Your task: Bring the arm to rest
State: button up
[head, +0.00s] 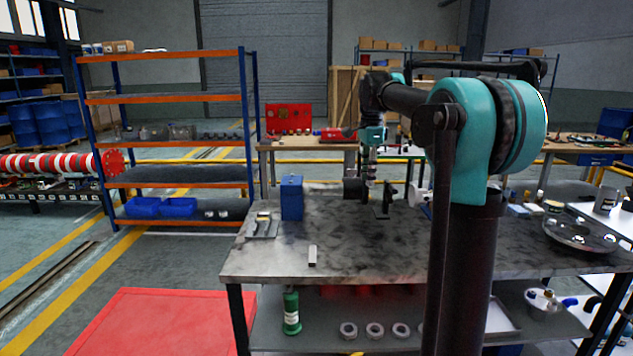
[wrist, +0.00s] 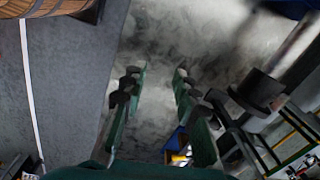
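My arm stands at the right of the head view, with a large teal joint close to the camera. Its forearm reaches forward over the grey metal workbench (head: 340,255), and its far end hangs down above the back of the bench. My gripper (wrist: 161,72) shows in the wrist view with its two green and dark fingers apart. Nothing is between the fingers; a blurred, mottled grey surface lies beyond them. In the head view the fingers are too small and dark to make out.
A green bottle (head: 291,311) and several rings are on the shelf below. An orange-shelved rack (head: 165,98) stands at the left.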

jog(key=s+d+f+n+t, duration=0.1)
jog(key=s+f+n, duration=0.7)
jog(key=s+f, duration=0.7)
jog(key=s+d+f+n+t, duration=0.2)
jog(key=s+f+n, duration=0.5)
jog(key=s+f, duration=0.9)
jog(key=shift+d+f+n+t, duration=0.2)
jog(key=shift+f+n+t, duration=0.1)
jog(key=shift+n, duration=0.1)
